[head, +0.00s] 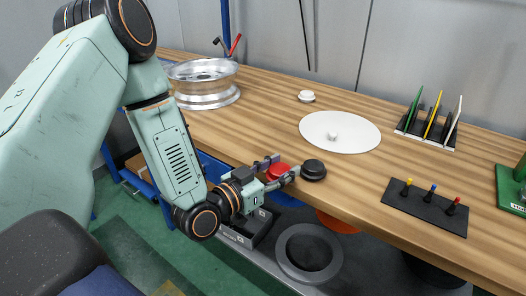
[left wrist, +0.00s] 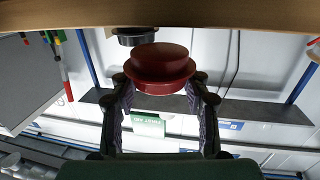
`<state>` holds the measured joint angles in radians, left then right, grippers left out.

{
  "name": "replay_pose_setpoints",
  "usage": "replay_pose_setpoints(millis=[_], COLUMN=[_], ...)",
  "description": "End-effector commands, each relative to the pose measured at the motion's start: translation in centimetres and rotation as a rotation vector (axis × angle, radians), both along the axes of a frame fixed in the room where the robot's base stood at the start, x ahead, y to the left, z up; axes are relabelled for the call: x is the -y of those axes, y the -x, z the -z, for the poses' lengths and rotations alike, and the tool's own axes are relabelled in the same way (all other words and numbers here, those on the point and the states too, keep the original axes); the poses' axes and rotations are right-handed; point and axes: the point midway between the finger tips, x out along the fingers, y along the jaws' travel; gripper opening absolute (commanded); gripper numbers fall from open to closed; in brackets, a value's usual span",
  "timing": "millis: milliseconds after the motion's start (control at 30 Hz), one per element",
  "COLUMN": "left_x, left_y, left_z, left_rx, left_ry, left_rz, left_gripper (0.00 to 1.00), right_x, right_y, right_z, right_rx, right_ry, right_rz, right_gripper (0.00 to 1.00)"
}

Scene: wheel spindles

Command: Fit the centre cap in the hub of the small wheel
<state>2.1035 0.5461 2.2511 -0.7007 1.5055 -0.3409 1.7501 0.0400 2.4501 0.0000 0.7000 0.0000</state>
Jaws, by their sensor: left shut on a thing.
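My left gripper (head: 284,167) is shut on a red round cap (head: 278,172), at the front edge of the wooden bench. In the left wrist view the red cap (left wrist: 160,66) sits between the two fingertips (left wrist: 160,88), its wide flange towards me and its narrower part beyond. A black cap (head: 313,169) stands on the bench just right of the gripper. A white cap (head: 306,96) lies further back. A silver wheel (head: 203,88) lies flat at the bench's back left; its hub is hard to make out. My right gripper is not in view.
A white disc with a centre knob (head: 340,139) lies mid-bench. A black rack with coloured plates (head: 430,128) and a dark plate with coloured pegs (head: 425,207) are at right. A grey ring-topped container (head: 309,253) is below the bench edge. Bench between wheel and disc is mostly clear.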

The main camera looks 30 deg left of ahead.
Motion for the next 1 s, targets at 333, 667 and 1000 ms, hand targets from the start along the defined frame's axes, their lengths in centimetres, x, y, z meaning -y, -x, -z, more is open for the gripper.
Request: replay_pose_setpoints(millis=[333,667,1000], left_x=[-10.4,-11.8,-11.5], left_y=[-7.8,-8.5,-8.6], left_z=[-7.1,-8.1,-4.5], left_rx=[0.003,-0.004,-0.007], left_ry=[0.004,0.001,-0.003], left_rz=[-0.343,-0.391,-0.383], left_gripper=[0.25,0.25,0.25], right_x=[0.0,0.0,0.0], right_y=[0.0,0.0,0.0], right_z=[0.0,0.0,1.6], right_rx=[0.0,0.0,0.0], right_ry=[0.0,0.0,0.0], right_rz=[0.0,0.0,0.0], right_gripper=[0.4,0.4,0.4])
